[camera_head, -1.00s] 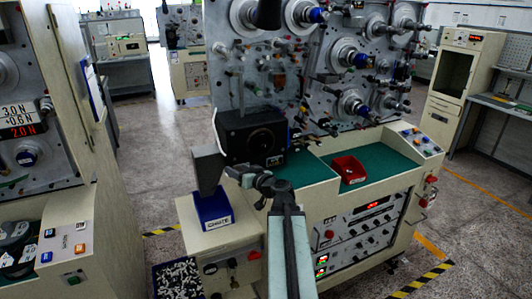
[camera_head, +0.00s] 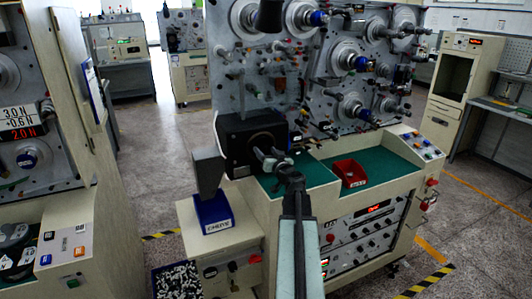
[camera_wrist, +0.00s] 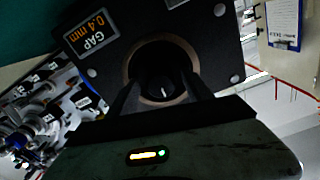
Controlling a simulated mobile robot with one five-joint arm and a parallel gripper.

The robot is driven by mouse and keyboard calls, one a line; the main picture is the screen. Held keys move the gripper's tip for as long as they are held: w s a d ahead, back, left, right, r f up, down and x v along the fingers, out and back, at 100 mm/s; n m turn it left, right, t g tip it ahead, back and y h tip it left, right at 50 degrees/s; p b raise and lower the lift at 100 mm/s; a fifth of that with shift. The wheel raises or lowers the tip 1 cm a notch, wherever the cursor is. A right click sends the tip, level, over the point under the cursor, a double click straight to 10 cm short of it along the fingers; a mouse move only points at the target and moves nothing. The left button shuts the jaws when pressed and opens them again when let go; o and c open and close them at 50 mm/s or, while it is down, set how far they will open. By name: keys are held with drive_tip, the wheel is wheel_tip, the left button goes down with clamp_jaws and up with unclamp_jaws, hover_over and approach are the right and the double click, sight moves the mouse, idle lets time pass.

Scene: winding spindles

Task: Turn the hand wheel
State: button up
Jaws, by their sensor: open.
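A black box (camera_head: 236,137) stands on the winding machine. It has a round brown-rimmed face, partly behind my gripper (camera_head: 271,158) in the head view. In the wrist view the black box (camera_wrist: 215,45) carries a "GAP 0.4 mm" label (camera_wrist: 91,32). Its round recess with a brown ring (camera_wrist: 133,60) holds a dark round part with a small light mark (camera_wrist: 165,90). I cannot tell for sure if this is the hand wheel. My gripper (camera_wrist: 164,88) is open, with its two dark fingers on either side of that part. Contact cannot be told.
A grey hopper-like part (camera_head: 208,170) above a blue block (camera_head: 214,212) stands left of my arm. A red bin (camera_head: 349,172) sits on the green work surface (camera_head: 390,160). Spindles and guides (camera_head: 355,110) crowd the panel behind. A tray of small parts (camera_head: 177,281) is low left.

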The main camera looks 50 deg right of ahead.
clamp_jaws()
drive_tip(key=shift+m, duration=0.3)
drive_tip(key=m, duration=0.4)
drive_tip(key=shift+m, duration=0.3)
drive_tip(key=m, duration=0.5)
drive_tip(key=shift+a, duration=0.1)
drive_tip(key=m, duration=0.5)
drive_tip(key=shift+m, duration=2.7)
